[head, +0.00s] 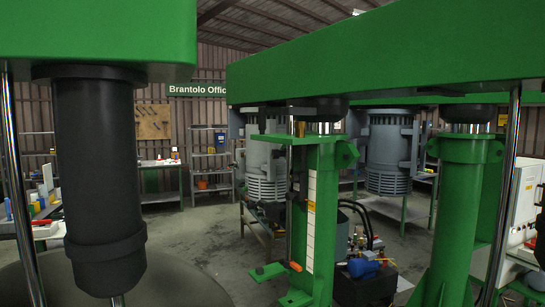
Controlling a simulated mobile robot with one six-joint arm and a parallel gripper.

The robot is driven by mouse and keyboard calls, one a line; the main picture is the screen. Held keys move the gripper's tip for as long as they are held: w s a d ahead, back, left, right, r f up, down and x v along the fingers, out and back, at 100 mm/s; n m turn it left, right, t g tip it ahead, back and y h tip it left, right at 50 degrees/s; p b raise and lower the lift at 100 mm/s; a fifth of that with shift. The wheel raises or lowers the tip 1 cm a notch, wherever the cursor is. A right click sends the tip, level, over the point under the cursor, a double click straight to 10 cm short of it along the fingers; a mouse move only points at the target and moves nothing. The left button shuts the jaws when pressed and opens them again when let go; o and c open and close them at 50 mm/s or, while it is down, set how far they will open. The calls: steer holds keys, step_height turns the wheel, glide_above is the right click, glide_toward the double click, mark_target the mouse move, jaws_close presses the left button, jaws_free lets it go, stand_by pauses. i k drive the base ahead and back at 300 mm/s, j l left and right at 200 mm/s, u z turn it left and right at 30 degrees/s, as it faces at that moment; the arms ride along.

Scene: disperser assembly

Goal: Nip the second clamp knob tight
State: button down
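I cannot make out a clamp knob for certain in the head view. A green column (325,205) with a pale scale strip stands near the middle. Low on its left side a small orange piece (295,266) shows next to a thin dark rod, with a small green bracket (270,270) to its left. A dark cylinder (97,180) hangs upright under a green overhead housing (95,35) at the left. My gripper is not in view.
A green beam (400,45) crosses the upper right. Another green column (455,215) stands at the right. A blue motor (362,268) with hoses sits behind the middle column. Bare floor (195,235) lies between the dark cylinder and that column. Benches and shelves line the back.

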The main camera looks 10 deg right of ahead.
mark_target(275, 153)
steer(key=i+l, duration=0.85)
steer(key=i+l+u, duration=0.05)
